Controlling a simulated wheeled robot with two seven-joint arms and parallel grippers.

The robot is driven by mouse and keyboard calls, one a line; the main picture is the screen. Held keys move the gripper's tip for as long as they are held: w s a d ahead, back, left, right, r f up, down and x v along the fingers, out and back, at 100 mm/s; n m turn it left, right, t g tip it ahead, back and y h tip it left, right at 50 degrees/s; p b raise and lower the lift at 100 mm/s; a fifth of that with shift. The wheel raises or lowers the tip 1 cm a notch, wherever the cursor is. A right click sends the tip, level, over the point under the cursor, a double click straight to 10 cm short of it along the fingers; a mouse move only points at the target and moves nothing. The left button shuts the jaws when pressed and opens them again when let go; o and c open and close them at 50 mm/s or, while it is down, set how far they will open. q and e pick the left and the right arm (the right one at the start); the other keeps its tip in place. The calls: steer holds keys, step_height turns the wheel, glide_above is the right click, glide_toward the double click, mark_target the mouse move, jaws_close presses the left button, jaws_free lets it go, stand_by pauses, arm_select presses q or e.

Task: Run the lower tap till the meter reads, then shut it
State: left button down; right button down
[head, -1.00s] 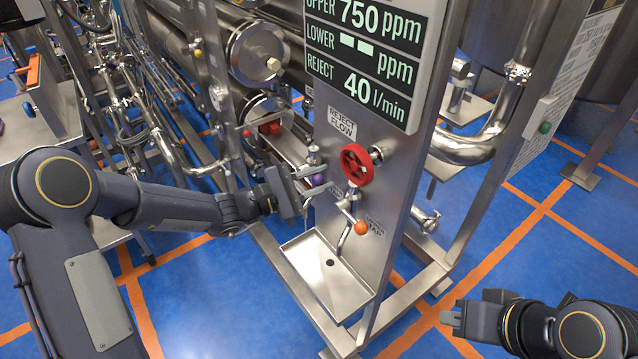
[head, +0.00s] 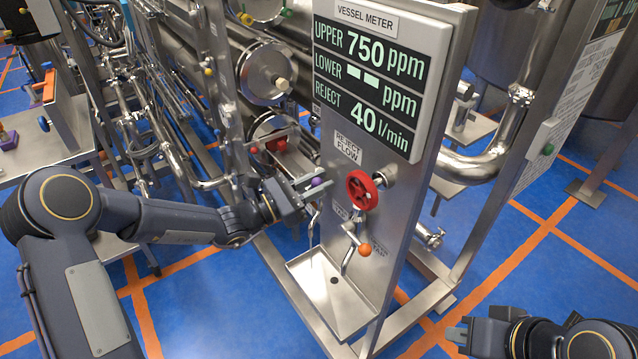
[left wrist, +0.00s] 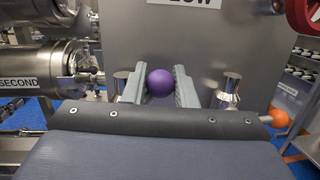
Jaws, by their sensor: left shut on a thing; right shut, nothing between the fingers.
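The vessel meter (head: 368,85) reads upper 750 ppm, lower two dashes, reject 40 l/min. Two small taps sit on the steel panel below it, one with a purple ball knob (head: 317,182), one with an orange ball knob (head: 365,249). Their labels are partly hidden or too small to read. My left gripper (head: 306,186) is shut on the purple knob; the left wrist view shows the purple knob (left wrist: 160,83) between the fingers (left wrist: 161,88). My right gripper (head: 458,333) is shut and empty at the lower right, away from the panel.
A red handwheel (head: 363,190) marked reject flow sits just right of the purple knob. A steel drip tray (head: 322,300) lies under the taps. Pipes and vessels crowd the left and back. Blue floor (head: 480,270) is open to the right.

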arm_select(q)
steer(key=shift+s+f, duration=0.1)
steer(key=shift+f, duration=0.2)
steer(key=c, duration=1.6)
jaws_free()
steer(key=o, duration=0.4)
steer(key=shift+r, duration=0.2)
steer(key=b+v, duration=0.1)
steer(key=v, duration=0.6)
steer(key=shift+s+a+f, duration=0.1)
steer(key=shift+s+a, duration=0.1)
steer(key=shift+a, duration=0.15)
